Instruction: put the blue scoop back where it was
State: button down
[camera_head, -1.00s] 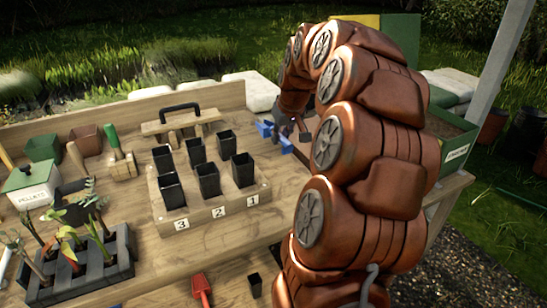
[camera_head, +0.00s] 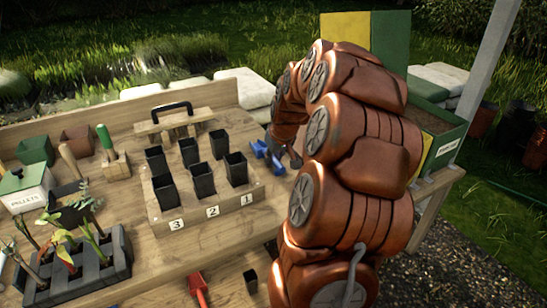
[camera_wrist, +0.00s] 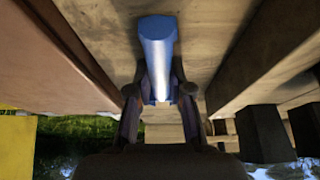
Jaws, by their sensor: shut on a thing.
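The blue scoop (camera_head: 260,149) is in my gripper, to the right of the numbered pot block in the head view. In the wrist view a smooth blue length of the scoop (camera_wrist: 157,45) points away from me between the fingers. My gripper (camera_wrist: 160,97) is shut on it. In the head view my gripper (camera_head: 278,155) is partly covered by my arm and the scoop. The wooden bench top (camera_wrist: 105,30) lies beyond the scoop. I cannot tell whether the scoop touches it.
The wooden block (camera_head: 210,217) with several black pots stands close on the left. A green-and-wood soil bin (camera_head: 450,150) stands at right. A black-handled wooden rack (camera_head: 178,121) is at the back. A red scoop (camera_head: 200,289) and a small pot (camera_head: 251,281) are in front.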

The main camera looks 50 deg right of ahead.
jog(key=shift+f, duration=0.15)
jog(key=c, duration=1.1)
grip_release()
jog(key=shift+o, duration=0.2)
jog(key=shift+r, duration=0.25)
jog(key=b+v, duration=0.2)
jog(key=v, duration=1)
